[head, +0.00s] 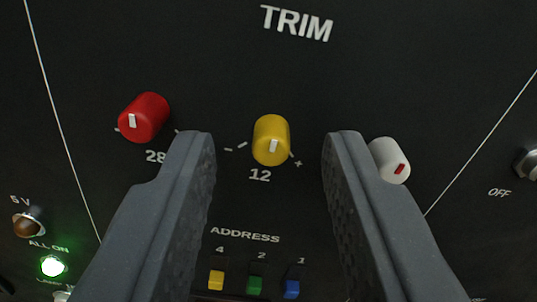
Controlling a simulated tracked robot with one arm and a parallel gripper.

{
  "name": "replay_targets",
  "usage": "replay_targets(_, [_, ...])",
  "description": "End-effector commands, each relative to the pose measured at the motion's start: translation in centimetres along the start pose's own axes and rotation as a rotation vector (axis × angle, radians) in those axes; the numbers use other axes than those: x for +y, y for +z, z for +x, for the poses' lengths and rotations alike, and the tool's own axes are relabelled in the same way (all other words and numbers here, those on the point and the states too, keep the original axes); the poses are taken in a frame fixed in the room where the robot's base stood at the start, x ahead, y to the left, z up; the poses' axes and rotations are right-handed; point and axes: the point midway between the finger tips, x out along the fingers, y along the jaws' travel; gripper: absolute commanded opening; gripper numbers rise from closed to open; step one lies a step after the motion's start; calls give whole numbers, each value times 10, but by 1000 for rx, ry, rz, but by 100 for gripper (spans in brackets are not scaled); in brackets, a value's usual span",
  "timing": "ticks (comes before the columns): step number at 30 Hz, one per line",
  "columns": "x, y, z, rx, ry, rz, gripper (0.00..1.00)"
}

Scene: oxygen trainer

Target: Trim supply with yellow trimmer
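My gripper (268,148) is open, one finger left and one right of the yellow trimmer, with a clear gap on both sides. Nothing is between the fingers in contact. How far the fingertips are from the panel is hard to tell.
A red knob (144,117) is left of the left finger. A white knob (390,160) with a red mark is close beside the right finger, partly hidden. Below are yellow (216,280), green (254,284) and blue (292,289) address switches. A green lamp (53,266) glows lower left.

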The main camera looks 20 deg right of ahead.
Motion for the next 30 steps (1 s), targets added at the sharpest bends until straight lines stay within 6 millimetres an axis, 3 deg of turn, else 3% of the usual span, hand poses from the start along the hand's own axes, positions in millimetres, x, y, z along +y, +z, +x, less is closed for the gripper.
replay_targets(6, [0, 0, 0, 0, 0, 0, 33])
replay_targets(10, [0, 0, 0, 1, 0, 0, 0])
replay_targets(22, [0, 0, 0, 3, 0, 35, 0])
replay_targets(30, [-1, 2, 0, 9, 0, 194, 0])
